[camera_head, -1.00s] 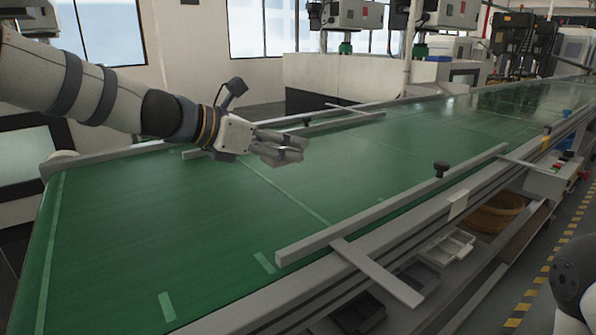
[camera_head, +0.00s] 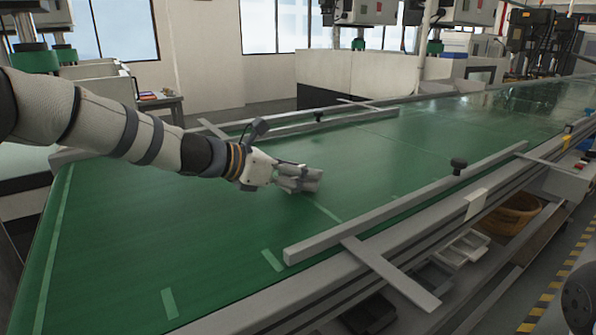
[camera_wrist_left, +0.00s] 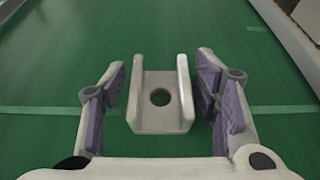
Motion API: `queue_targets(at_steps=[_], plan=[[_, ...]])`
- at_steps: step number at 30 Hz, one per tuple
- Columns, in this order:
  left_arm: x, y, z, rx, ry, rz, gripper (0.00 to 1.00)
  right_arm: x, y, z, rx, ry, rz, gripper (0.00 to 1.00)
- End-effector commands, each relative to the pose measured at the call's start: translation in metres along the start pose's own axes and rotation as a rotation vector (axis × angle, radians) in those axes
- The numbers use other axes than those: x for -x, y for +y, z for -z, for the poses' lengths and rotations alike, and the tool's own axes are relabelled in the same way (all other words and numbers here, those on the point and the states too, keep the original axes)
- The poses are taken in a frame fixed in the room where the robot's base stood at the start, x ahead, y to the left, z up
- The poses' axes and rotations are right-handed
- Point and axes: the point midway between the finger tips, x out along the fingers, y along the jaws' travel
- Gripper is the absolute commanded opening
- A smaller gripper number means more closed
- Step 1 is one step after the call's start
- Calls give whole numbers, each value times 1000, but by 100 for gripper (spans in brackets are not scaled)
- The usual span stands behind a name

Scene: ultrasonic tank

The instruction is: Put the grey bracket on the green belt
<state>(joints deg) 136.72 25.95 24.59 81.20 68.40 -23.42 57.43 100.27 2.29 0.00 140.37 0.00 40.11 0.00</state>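The grey bracket (camera_wrist_left: 160,98) is a U-shaped channel with a round hole in its base. In the left wrist view it is between the two purple-padded fingers of my left gripper (camera_wrist_left: 163,98), with a narrow gap on each side, so the gripper is open around it. The green belt (camera_head: 200,230) lies behind the bracket; whether the bracket rests on it is hard to tell. In the head view my left gripper (camera_head: 300,180) is low over the belt's middle, and the bracket is not clearly distinct from the fingers.
A grey guide rail (camera_head: 400,205) with a black knob (camera_head: 458,164) runs along the belt's near side, and another rail (camera_head: 320,124) along the far side. Grey trays (camera_head: 463,250) and a brown basket (camera_head: 512,215) sit below the near edge. Wide belt areas are clear.

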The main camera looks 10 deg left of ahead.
Motion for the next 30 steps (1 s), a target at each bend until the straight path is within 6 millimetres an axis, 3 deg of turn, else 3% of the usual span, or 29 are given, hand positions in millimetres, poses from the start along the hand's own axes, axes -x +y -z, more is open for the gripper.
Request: queue_targets(at_steps=[10, 16, 21, 25, 30], plan=[[4, 0, -6, -1, -2, -2, 61, 2, 0, 1, 0, 6, 0, 0], [58, 0, -13, -7, -13, -7, 61, 19, -1, 14, 0, 63, 3, 0], [98, -1, -8, -4, -8, -3, 61, 23, -1, 17, 1, 78, 3, 0], [115, 0, -4, -1, -2, -2, 61, 21, -1, 15, 0, 72, 3, 0], [122, 0, -3, 1, 0, 1, 61, 21, -1, 15, 0, 71, 3, 0]])
